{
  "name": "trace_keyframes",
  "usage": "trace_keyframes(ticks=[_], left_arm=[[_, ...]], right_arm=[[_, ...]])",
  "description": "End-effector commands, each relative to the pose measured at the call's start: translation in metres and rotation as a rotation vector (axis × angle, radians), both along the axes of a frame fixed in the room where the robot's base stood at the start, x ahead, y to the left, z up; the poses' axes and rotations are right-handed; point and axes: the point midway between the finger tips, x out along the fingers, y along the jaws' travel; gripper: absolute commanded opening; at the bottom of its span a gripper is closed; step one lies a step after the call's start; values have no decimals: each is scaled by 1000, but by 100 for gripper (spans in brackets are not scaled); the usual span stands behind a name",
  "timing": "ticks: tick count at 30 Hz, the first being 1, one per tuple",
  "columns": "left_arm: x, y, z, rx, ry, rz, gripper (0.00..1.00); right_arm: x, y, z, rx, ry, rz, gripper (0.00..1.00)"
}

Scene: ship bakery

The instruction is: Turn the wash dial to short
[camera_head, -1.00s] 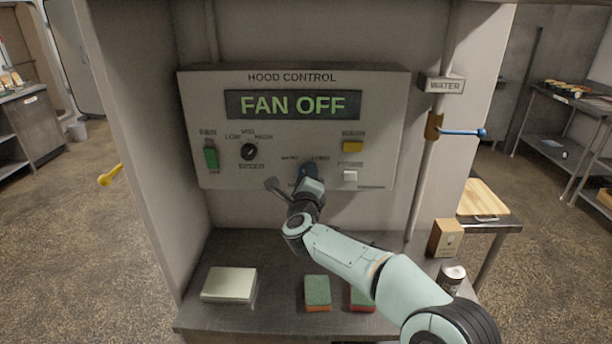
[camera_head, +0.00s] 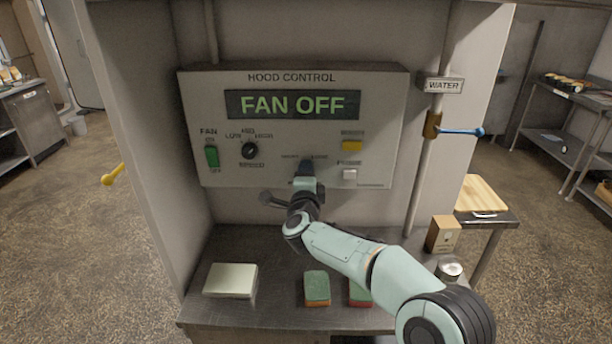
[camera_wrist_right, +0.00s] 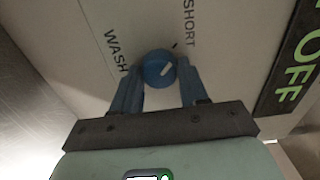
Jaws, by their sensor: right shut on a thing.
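The wash dial (camera_wrist_right: 157,65) is a round blue knob with a white pointer mark. In the right wrist view it sits between the two blue fingers of my right gripper, which is shut on it. The pointer mark slants up and right in that view, roughly towards the side of the tick by the SHORT label (camera_wrist_right: 190,24). The WASH label (camera_wrist_right: 118,50) is left of the dial. In the head view my right gripper (camera_head: 306,168) reaches the lower middle of the hood control panel (camera_head: 222,175) and mostly hides the dial. My left gripper is not in view.
The display (camera_head: 293,104) reads FAN OFF. A green fan switch (camera_head: 212,156), a black speed knob (camera_head: 250,150), a yellow button (camera_head: 352,146) and a white button (camera_head: 350,175) surround the dial. Sponges (camera_head: 317,286) and a pale block (camera_head: 231,280) lie on the counter below.

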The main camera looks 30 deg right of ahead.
Motion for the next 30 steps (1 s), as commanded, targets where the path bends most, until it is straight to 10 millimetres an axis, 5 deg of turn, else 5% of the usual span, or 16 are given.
trace_keyframes(ticks=[9, 10, 12, 23, 30], left_arm=[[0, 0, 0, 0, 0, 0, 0], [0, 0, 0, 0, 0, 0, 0], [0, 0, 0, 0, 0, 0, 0], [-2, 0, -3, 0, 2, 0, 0], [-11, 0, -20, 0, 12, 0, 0]], right_arm=[[0, 0, 0, -4, 1, 1, 13], [0, 0, 0, -4, 1, 1, 53], [0, 0, 0, -4, 1, 1, 69], [-4, 3, 0, -1, 0, 1, 69], [-41, 25, -2, -1, -1, 3, 69]])
